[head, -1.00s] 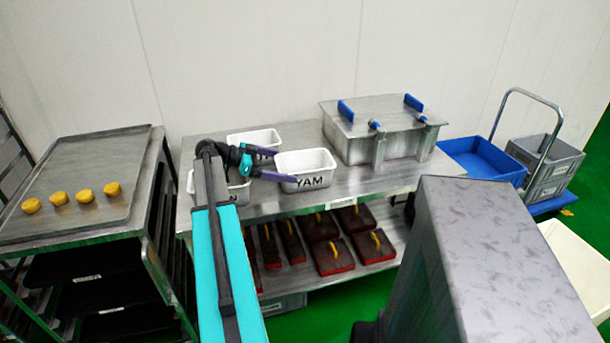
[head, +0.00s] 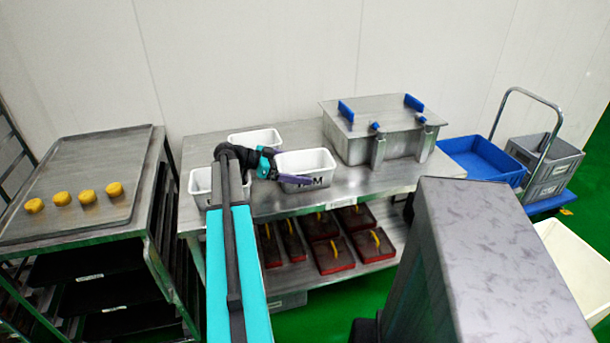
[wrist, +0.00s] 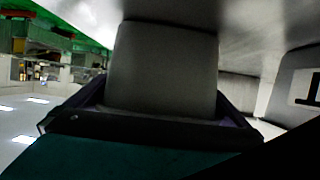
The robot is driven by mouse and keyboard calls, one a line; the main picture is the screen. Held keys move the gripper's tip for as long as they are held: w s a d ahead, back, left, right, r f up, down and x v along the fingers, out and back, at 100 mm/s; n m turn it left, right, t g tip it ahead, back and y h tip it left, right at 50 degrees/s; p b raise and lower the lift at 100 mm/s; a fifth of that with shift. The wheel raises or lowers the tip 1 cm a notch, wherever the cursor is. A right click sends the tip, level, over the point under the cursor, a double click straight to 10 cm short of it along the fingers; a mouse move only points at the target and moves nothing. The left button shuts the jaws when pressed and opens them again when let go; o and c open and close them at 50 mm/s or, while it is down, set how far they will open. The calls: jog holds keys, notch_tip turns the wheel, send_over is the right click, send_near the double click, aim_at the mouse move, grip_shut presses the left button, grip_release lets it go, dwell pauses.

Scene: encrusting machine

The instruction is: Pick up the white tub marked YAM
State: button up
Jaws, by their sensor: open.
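The white tub marked YAM (head: 308,160) stands upright on the steel table, right of the other tubs. My gripper (head: 285,167) is open at the tub's left end. One purple finger lies across its front face and covers part of the lettering; the other is mostly hidden behind the left end. In the wrist view a pale upright face, likely the tub's end (wrist: 163,70), stands between the two dark fingers (wrist: 160,110). I cannot tell whether the fingers touch it.
Two more white tubs stand close by, one behind (head: 254,138) and one at left (head: 202,186), partly behind my arm. A lidded steel box (head: 385,143) is to the right on the steel table (head: 365,182). A rack with yellow pieces (head: 75,215) stands left.

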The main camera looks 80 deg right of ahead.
jog(key=shift+c, duration=0.3)
jog(key=c, duration=0.7)
jog(key=shift+r, duration=0.1)
jog(key=shift+c, duration=0.2)
notch_tip(320, 180, up, 10)
jog(key=b, duration=0.1)
dwell(0.6)
